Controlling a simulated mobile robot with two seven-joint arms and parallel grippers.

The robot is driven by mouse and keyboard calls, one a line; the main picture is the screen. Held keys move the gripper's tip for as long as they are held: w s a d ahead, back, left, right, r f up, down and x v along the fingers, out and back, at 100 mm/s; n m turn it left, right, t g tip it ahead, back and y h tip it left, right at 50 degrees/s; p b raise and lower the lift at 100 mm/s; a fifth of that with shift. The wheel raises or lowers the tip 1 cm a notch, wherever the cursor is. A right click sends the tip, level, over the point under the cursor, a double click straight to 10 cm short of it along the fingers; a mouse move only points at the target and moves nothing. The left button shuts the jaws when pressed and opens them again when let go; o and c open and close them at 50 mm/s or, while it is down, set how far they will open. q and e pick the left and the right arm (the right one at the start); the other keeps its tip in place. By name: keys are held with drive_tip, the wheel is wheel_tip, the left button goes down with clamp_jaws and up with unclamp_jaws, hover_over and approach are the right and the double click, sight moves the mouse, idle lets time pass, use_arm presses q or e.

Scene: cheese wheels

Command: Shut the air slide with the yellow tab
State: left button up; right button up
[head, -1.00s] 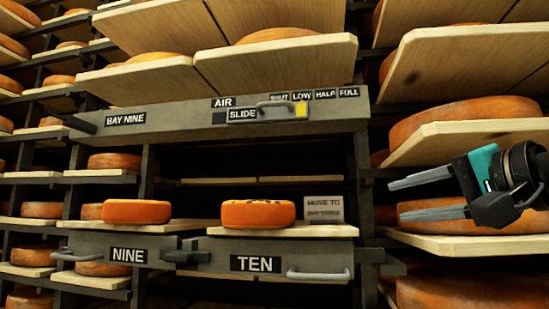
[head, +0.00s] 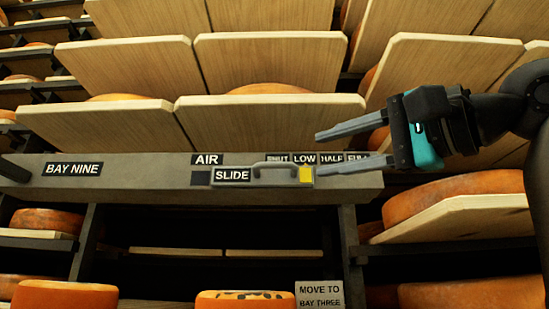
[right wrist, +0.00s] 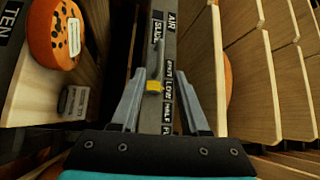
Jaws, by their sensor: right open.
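The air slide (head: 232,175) is a grey plate with a bar handle (head: 272,166), set in the grey beam. Its yellow tab (head: 306,174) is at the right end of the handle, below the LOW label (head: 305,158). SHUT lies to the left of LOW, HALF and FULL to the right. My right gripper (head: 318,153) is open and empty, its fingertips in front of the labels near the tab in the picture; one finger partly covers FULL. In the right wrist view the yellow tab (right wrist: 153,86) and handle show between the open fingers. My left gripper is out of view.
Wooden shelf boards (head: 270,118) jut out just above the beam. A cheese board (head: 450,222) with an orange wheel (head: 445,195) stands below my right arm. Below the beam is a dark open bay. A MOVE TO BAY THREE sign (head: 320,293) stands at the bottom.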

sight(281, 164)
drive_tip(key=p+x, duration=0.4)
drive_tip(key=x, duration=0.6)
drive_tip(key=shift+w+a+r, duration=0.1)
drive_tip(key=shift+w+a, duration=0.05)
drive_tip(key=shift+w, duration=0.05)
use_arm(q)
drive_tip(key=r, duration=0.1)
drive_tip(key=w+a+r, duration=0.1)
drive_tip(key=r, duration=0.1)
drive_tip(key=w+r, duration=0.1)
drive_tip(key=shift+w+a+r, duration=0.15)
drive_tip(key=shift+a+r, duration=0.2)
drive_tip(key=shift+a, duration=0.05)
use_arm(e)
drive_tip(key=shift+w+a, duration=0.1)
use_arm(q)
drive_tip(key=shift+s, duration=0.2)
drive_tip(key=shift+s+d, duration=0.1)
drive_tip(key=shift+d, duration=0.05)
use_arm(e)
clamp_jaws()
